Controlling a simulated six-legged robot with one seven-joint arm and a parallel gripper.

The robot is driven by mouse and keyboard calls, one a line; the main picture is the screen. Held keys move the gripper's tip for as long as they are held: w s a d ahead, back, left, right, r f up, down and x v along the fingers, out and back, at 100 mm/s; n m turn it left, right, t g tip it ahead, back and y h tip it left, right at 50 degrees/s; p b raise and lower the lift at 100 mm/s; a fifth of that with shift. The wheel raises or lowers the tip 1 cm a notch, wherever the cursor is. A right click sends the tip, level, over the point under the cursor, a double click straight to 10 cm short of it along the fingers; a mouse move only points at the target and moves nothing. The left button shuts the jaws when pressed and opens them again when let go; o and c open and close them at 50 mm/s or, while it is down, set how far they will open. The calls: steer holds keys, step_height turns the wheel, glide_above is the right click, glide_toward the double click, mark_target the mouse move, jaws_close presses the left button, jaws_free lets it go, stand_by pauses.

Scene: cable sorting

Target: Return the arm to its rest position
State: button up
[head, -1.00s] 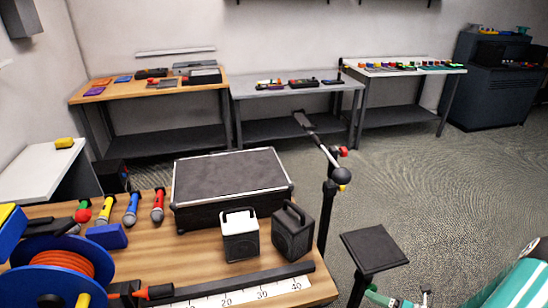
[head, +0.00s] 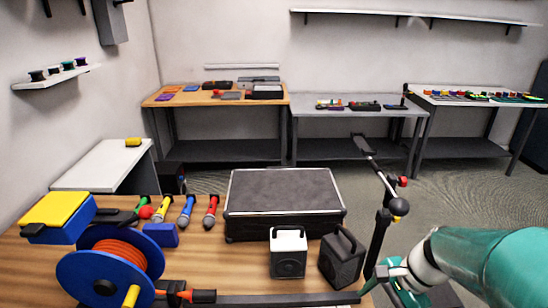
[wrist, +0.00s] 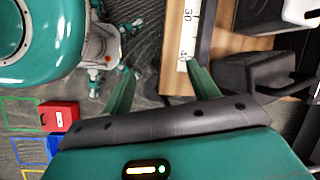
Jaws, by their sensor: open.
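My gripper (wrist: 160,84) shows in the wrist view with its two green fingers spread apart and nothing between them. It is above the floor beside the wooden table edge, close to a white ruler strip (wrist: 187,40). Teal and white parts of my own body (head: 490,265) show at the lower right of the head view, right of the table.
The wooden table (head: 210,260) holds a black case (head: 285,198), a white speaker (head: 288,255), a black speaker (head: 342,260), a blue cable reel (head: 80,275) and several microphones. A microphone stand (head: 380,225) rises at its right. A red box (wrist: 60,116) is on the floor.

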steer(key=s+a+r+n+t+h, duration=0.2)
steer(key=s+a+r+n, duration=0.1)
steer(key=r+n, duration=0.3)
steer(key=s+a+r+n+t+h, duration=0.2)
steer(key=s+a+r+n, duration=0.1)
steer(key=r+n, duration=0.3)
steer(key=shift+s+a+n+t+h, duration=0.2)
steer(key=shift+n+t+h, duration=0.15)
steer(key=shift+n, duration=0.45)
steer(key=shift+r, duration=0.1)
